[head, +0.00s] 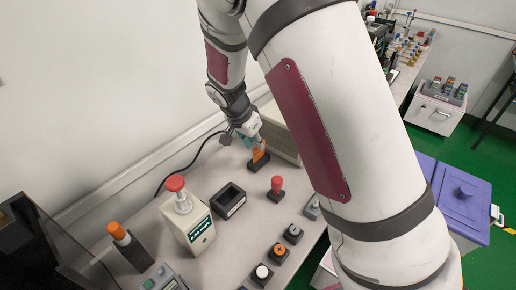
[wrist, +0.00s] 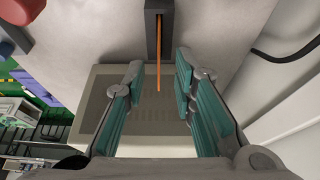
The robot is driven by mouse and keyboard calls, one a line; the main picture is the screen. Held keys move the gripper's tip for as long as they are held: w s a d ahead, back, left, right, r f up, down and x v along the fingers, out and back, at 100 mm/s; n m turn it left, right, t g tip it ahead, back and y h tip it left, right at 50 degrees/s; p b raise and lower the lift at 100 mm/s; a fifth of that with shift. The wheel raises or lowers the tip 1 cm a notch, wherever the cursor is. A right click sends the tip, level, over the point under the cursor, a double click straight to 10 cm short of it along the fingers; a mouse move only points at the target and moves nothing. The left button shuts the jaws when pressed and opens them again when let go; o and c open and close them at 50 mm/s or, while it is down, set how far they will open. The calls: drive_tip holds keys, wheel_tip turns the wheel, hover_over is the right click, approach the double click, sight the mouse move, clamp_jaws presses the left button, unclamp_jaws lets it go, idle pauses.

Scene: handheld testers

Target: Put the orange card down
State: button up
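The orange card (head: 260,154) stands upright in a small dark holder (head: 259,166) on the table. In the wrist view the orange card (wrist: 158,76) shows edge-on as a thin strip, with one end in the slot of the dark holder (wrist: 152,30). My gripper (head: 253,142) is at the card in the head view. In the wrist view my gripper (wrist: 159,64) is open, with teal-padded fingers on either side of the card and a visible gap to each. The head view partly hides the fingers.
A black open box (head: 228,201), a red-knobbed post (head: 277,187) and a tester with a red button (head: 188,222) stand nearby. A beige box (head: 280,130) is just behind the card, also in the wrist view (wrist: 150,140). Several small button blocks are at the front.

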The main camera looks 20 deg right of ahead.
drive_tip(key=s+d+r+n+y, duration=0.3)
drive_tip(key=s+r+n, duration=0.2)
drive_tip(key=s+r, duration=1.45)
drive_tip(key=s+r+n, duration=0.2)
drive_tip(key=s+n, duration=0.4)
drive_tip(key=s, duration=1)
drive_tip(key=shift+s+a+y, duration=0.2)
drive_tip(key=shift+a+y, duration=0.2)
drive_tip(key=shift+a, duration=0.05)
wheel_tip(320, 180, up, 7)
drive_tip(key=t+p, duration=0.1)
drive_tip(key=p, duration=0.5)
drive_tip(key=shift+t, duration=0.3)
